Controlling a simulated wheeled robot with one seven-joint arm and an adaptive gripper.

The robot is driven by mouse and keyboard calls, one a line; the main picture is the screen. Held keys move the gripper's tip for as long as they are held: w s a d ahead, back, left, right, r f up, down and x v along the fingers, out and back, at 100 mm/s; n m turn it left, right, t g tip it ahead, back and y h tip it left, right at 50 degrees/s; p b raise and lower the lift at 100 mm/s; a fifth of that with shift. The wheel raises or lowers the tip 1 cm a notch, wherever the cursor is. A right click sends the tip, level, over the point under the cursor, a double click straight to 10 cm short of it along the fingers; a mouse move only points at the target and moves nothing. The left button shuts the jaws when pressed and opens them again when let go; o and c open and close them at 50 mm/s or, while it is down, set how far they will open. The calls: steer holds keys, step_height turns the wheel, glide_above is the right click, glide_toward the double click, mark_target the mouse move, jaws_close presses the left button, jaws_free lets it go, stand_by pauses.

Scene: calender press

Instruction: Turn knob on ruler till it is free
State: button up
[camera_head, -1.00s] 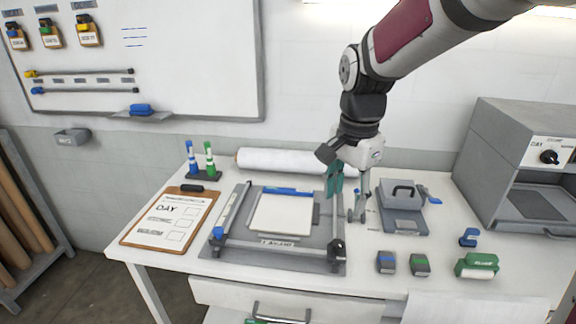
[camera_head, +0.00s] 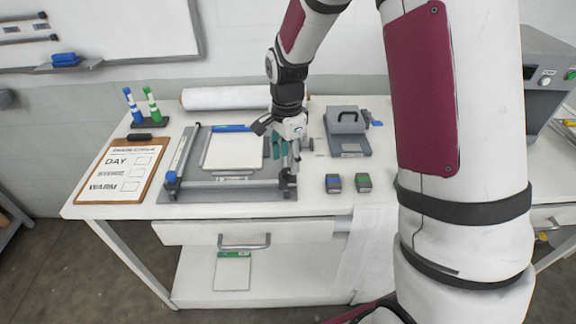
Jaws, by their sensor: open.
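A grey board (camera_head: 222,191) lies on the white table with metal ruler bars along its left and front edges. A blue knob (camera_head: 171,178) stands at the board's front left corner. A dark knob (camera_head: 288,178) stands at the front right corner, at the right end of the front bar (camera_head: 230,184). My gripper (camera_head: 287,156) is open and points down over the board's right edge, just behind the dark knob. I cannot tell if its fingers touch anything. A white sheet stack (camera_head: 234,151) lies on the board with a blue strip behind it.
A clipboard (camera_head: 123,173) and marker stand (camera_head: 149,123) are at left. A white roll (camera_head: 226,98) lies behind.

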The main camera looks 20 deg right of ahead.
mark_target(287, 171)
steer(key=shift+f, duration=1.75)
jaws_close()
